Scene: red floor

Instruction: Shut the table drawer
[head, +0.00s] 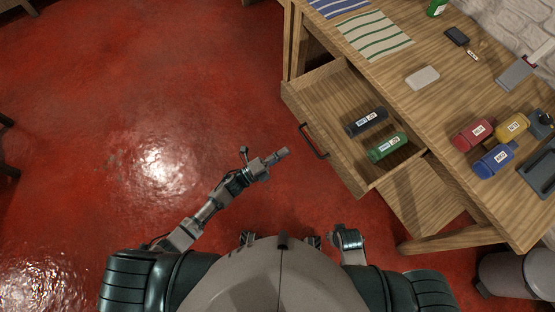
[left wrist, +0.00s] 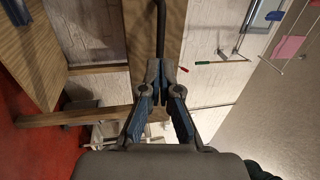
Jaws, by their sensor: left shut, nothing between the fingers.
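The table drawer (head: 352,163) is pulled out from the wooden table (head: 440,95) in the head view. A dark bottle (head: 366,121) and a green bottle (head: 388,146) lie inside it. The black drawer handle (head: 314,141) is on its front, facing my left gripper. My left gripper (head: 284,153) is shut and empty, a little left of the handle and apart from it. In the left wrist view, my left gripper's fingers (left wrist: 160,70) point toward a dark bar (left wrist: 160,25) that looks like the handle. My right gripper cannot be made out; only part of my right arm shows.
A grey bin (head: 515,275) stands at the lower right. The red floor left of the drawer is clear.

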